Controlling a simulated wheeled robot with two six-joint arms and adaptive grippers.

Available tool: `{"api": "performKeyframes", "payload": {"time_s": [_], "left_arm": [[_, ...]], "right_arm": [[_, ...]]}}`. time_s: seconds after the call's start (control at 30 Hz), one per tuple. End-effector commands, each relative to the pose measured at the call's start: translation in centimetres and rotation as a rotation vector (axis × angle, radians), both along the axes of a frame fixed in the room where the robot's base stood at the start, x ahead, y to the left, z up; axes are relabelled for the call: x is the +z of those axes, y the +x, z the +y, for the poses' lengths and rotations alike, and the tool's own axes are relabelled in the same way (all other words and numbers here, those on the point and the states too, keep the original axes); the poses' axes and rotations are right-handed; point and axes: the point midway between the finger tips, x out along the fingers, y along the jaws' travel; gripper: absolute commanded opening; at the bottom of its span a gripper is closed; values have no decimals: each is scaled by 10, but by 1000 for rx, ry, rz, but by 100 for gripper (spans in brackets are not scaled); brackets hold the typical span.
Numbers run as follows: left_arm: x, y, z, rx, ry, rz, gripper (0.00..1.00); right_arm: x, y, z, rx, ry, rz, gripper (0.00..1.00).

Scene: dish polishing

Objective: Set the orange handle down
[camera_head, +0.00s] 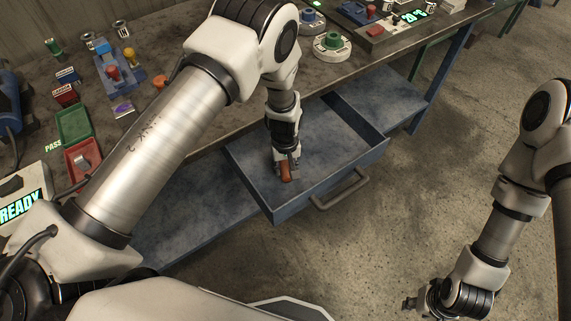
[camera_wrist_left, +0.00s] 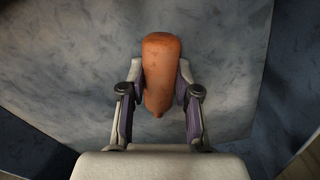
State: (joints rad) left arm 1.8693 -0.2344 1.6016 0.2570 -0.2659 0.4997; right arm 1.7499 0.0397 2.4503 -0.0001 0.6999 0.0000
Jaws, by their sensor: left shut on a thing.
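The orange handle (camera_wrist_left: 161,75) is between the two fingers of my left gripper (camera_wrist_left: 160,98), which is shut on it. In the head view the handle (camera_head: 286,173) shows at the tip of my left gripper (camera_head: 286,165), inside the open blue drawer (camera_head: 330,150). The drawer's bare floor (camera_wrist_left: 75,70) fills most of the left wrist view behind the handle. I cannot tell whether the handle touches the floor. My right gripper (camera_head: 412,303) is at the lower right, over the concrete floor and away from the drawer; its fingers are too small and dark to read.
The drawer's front wall with its metal pull (camera_head: 340,190) faces the open floor. The workbench (camera_head: 180,50) above holds a green tray (camera_head: 74,122), a red tray (camera_head: 84,160), a blue fixture (camera_head: 117,77) and a round base with a green top (camera_head: 332,44). The drawer looks otherwise empty.

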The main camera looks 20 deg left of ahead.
Motion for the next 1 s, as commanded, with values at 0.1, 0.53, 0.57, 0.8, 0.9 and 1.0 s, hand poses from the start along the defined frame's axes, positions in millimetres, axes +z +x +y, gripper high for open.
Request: {"api": "performKeyframes", "payload": {"time_s": [0.1, 0.53, 0.57, 0.8, 0.9, 1.0], "left_arm": [[1, 0, 0, 0, 0, -1, 0], [-2, 0, 0, 0, 0, 0, 57], [-2, 0, 0, 0, 0, 0, 57], [15, 1, 0, 1, 1, -3, 57], [37, 2, 0, 1, 1, -5, 57], [64, 2, 0, 0, 1, -5, 57]], "right_arm": [[0, 0, 0, 0, 0, 0, 40], [-3, 0, 0, 0, 0, -1, 40], [-3, 0, 0, 0, 0, -1, 40], [-2, 0, 0, 0, 0, -1, 40], [-5, 0, 0, 0, 0, -1, 40], [-9, 0, 0, 0, 0, 0, 40]]}}
